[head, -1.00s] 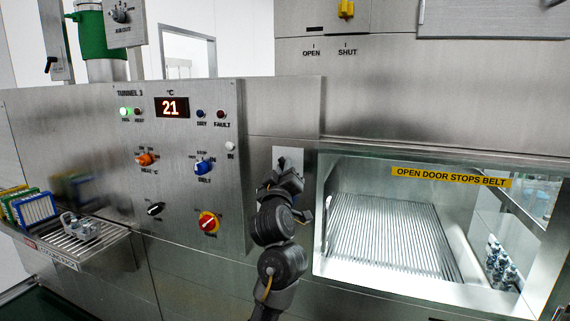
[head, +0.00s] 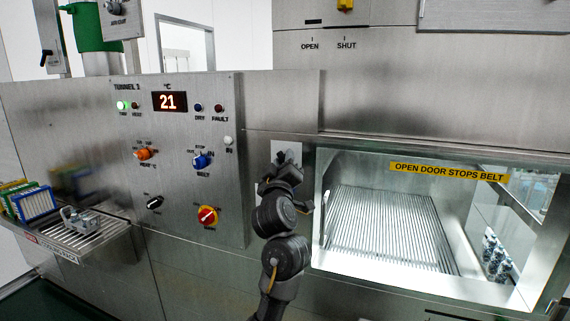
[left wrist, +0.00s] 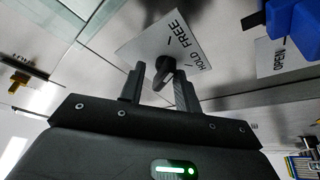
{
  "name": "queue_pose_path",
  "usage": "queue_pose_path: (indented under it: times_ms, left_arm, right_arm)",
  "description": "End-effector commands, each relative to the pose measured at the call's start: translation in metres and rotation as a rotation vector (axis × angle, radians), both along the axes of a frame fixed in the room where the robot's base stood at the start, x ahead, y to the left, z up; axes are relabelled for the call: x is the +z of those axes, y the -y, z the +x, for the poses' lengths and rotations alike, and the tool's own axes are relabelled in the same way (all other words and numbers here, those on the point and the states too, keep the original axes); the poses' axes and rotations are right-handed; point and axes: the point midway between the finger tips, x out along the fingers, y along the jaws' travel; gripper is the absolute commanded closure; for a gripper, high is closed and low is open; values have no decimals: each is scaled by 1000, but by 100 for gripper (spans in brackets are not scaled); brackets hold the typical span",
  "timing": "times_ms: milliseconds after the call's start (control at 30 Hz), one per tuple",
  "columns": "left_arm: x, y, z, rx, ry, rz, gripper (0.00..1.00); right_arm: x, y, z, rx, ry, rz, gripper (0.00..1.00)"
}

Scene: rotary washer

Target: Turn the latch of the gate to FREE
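The gate latch is a small dark knob (left wrist: 165,66) on a pale plate (left wrist: 160,38) marked FREE and HOLD, seen in the left wrist view. In the head view the plate (head: 287,150) is partly hidden behind my left gripper (head: 284,168). In the left wrist view my left gripper (left wrist: 159,78) is open, with one finger on each side of the knob. A gap shows by the left finger; the right finger is close to the knob, and I cannot tell whether it touches. Which mark the knob points at is unclear. My right gripper is out of view.
A control panel (head: 180,185) with several knobs and a display reading 21 is left of the plate. The glazed door (head: 345,170) with a yellow label (head: 448,172) is right of it. A rack shelf (head: 100,243) stands at far left.

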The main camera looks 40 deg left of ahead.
Motion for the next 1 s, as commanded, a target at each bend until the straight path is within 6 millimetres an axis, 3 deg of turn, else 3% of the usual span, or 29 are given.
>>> queue_pose_path:
  times_ms: [267, 700, 1000]
  left_arm:
    - [-5, 2, -5, 0, -3, -5, 67]
    - [-28, 46, -65, -2, -2, -8, 67]
    - [-34, 58, -82, -1, -3, -1, 67]
  right_arm:
    - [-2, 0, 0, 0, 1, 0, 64]
    - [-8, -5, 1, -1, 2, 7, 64]
    - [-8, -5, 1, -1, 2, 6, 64]
